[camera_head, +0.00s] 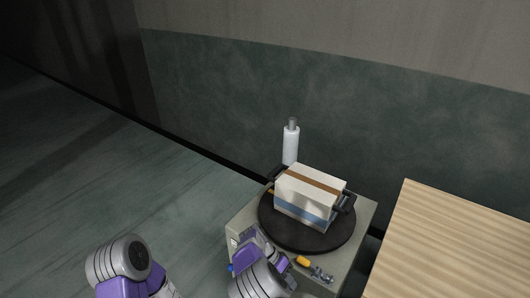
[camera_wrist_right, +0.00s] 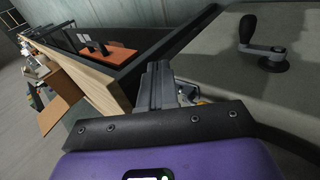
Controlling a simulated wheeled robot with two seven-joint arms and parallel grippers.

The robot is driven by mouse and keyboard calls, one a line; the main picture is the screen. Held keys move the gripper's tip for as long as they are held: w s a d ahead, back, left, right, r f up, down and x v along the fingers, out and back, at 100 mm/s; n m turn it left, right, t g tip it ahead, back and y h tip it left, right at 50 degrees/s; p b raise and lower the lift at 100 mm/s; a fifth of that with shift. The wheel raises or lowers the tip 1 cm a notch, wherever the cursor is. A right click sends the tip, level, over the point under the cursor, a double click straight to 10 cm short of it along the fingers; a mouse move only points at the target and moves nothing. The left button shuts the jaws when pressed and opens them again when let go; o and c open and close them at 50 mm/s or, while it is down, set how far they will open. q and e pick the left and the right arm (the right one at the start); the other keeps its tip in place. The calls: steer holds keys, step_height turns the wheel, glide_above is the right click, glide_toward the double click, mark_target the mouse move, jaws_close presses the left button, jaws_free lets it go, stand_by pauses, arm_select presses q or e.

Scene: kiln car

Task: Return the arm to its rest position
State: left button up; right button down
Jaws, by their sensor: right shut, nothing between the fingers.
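My right gripper (camera_head: 260,240) is at the front left of a grey stand, low in the head view, beside the black round plate on it. Its fingers (camera_wrist_right: 157,84) point away from the camera in the right wrist view. They are shut together with nothing between them. My left arm shows at the bottom left of the head view as a grey and purple link. Its gripper is out of the picture.
The grey stand (camera_head: 366,206) carries the black round plate (camera_head: 283,236) with a white, brown-banded box (camera_head: 310,191). A white bottle (camera_head: 290,145) stands behind. An orange-handled tool (camera_head: 303,261) lies in front. A wooden table (camera_head: 455,240) is at right. Open floor (camera_head: 100,170) lies left.

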steer(key=s+d+f+n+y, duration=0.1)
steer(key=s+d+f+y, duration=0.25)
steer(key=f, duration=0.25)
steer(key=s+d+f+n+y, duration=0.1)
steer(key=s+d+f+y, duration=0.2)
steer(key=f, duration=0.4)
steer(key=s+a+r+n+t+y, duration=0.1)
steer(key=s+a+t+y, duration=0.1)
steer(key=s, duration=0.3)
steer(key=s+a+r+n+t+y, duration=0.1)
steer(key=s+a+r+t+y, duration=0.1)
steer(key=s, duration=0.4)
steer(key=shift+s+a+n+y, duration=0.3)
steer(key=shift+n+y, duration=0.05)
steer(key=shift+n, duration=0.05)
